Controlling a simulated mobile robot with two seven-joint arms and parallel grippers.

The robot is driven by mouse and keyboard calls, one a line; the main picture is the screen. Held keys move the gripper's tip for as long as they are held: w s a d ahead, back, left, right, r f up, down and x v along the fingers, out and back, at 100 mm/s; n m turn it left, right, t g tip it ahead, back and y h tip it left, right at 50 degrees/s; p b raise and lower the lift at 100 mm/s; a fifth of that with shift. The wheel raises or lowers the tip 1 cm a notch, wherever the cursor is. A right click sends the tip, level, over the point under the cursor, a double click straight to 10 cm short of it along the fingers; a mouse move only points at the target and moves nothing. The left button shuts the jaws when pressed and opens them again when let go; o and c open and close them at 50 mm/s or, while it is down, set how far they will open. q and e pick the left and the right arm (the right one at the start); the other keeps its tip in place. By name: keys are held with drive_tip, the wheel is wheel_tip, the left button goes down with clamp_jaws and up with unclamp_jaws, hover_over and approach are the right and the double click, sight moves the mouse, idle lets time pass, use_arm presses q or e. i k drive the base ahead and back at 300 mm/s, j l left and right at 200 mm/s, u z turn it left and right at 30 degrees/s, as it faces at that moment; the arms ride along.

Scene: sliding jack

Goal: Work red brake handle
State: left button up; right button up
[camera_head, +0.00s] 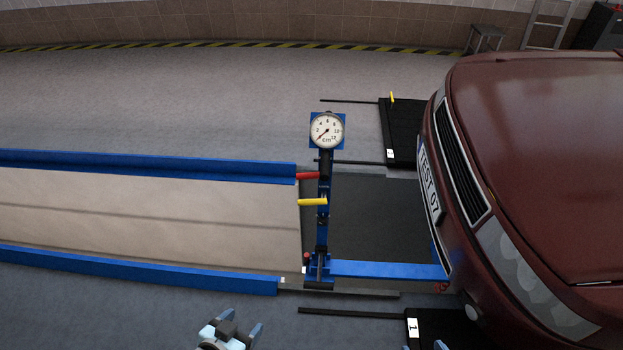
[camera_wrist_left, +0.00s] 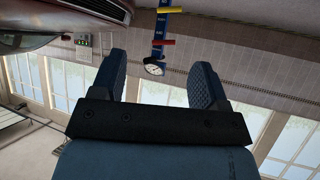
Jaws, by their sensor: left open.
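The red brake handle (camera_head: 308,175) sticks out to the left from the upright blue jack post (camera_head: 323,225), just under the round dial gauge (camera_head: 326,130). A yellow handle (camera_head: 312,202) sits below it on the same post. My left gripper (camera_head: 243,328) is at the bottom edge of the head view, open and empty, well apart from the handle. In the left wrist view its two fingers (camera_wrist_left: 160,85) are spread, and the red handle (camera_wrist_left: 163,42) shows small beyond them. Only tips of my right gripper (camera_head: 428,346) show at the bottom edge.
Blue rails (camera_head: 150,165) run to the left from the jack. A blue arm (camera_head: 385,270) reaches from the post's base to the dark red car (camera_head: 540,150) at the right. A black plate marked 1 (camera_head: 445,328) lies near the car.

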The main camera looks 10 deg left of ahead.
sight(308, 175)
drive_tip(key=i+j+z, duration=0.1)
drive_tip(key=z, duration=0.3)
drive_tip(key=j+z, duration=0.4)
drive_tip(key=i+j+z, duration=0.1)
drive_tip(key=z, duration=0.35)
drive_tip(key=j+z, duration=0.15)
drive_tip(key=j, duration=0.4)
drive_tip(key=k+j+z, duration=0.15)
drive_tip(key=j, duration=1.25)
